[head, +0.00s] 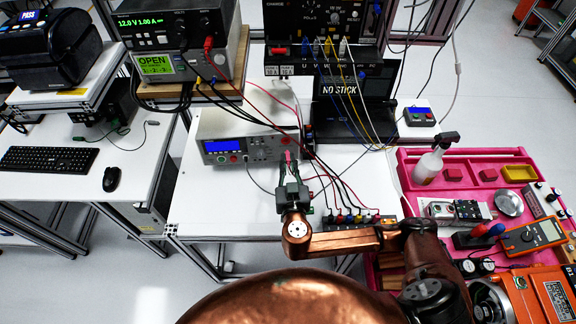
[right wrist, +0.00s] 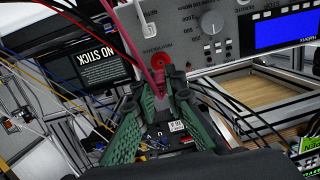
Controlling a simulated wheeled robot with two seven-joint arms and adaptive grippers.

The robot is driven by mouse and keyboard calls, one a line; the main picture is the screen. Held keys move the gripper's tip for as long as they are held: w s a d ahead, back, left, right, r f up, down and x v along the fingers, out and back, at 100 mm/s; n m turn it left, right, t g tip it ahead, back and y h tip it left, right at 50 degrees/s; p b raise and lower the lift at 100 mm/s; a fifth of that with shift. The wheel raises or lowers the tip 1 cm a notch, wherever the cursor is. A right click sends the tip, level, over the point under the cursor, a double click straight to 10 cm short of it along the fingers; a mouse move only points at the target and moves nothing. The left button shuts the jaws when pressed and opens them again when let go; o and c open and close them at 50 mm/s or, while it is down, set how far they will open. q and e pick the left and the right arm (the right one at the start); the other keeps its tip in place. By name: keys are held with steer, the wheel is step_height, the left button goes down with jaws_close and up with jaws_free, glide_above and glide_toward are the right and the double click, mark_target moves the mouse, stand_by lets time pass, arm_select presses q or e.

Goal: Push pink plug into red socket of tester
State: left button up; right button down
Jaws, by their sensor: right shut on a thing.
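The tester (head: 248,143) is a light box with a blue display on the white table; its front panel also fills the upper right wrist view (right wrist: 185,50). Its red socket (right wrist: 158,62) shows in the right wrist view, just beyond my fingertips, with a dark centre visible. My right gripper (head: 291,187) is in front of the tester's right end. Its green-padded fingers (right wrist: 157,98) are shut on the pink plug (right wrist: 157,86), whose pink lead rises past the panel. The plug seems apart from the socket; its tip is hard to make out. My left gripper is not in view.
Several dark leads (head: 318,177) run close to my right gripper toward a row of coloured terminals (head: 350,217). A laptop (head: 350,112) stands behind on the right. A pink tray (head: 405,178) with tools lies right. The table left of my gripper is clear.

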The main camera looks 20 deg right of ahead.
steer(key=shift+x, duration=0.95)
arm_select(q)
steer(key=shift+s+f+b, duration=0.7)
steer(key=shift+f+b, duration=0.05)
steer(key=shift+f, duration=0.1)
arm_select(e)
steer(key=shift+x, duration=1.6)
steer(key=shift+r, duration=0.1)
steer(key=shift+w, duration=0.1)
steer(key=c, duration=1.9)
jaws_free()
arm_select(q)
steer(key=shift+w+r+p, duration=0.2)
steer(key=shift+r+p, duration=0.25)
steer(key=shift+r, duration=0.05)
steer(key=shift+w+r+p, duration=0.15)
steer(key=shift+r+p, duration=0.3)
arm_select(e)
steer(key=shift+v, duration=3.55)
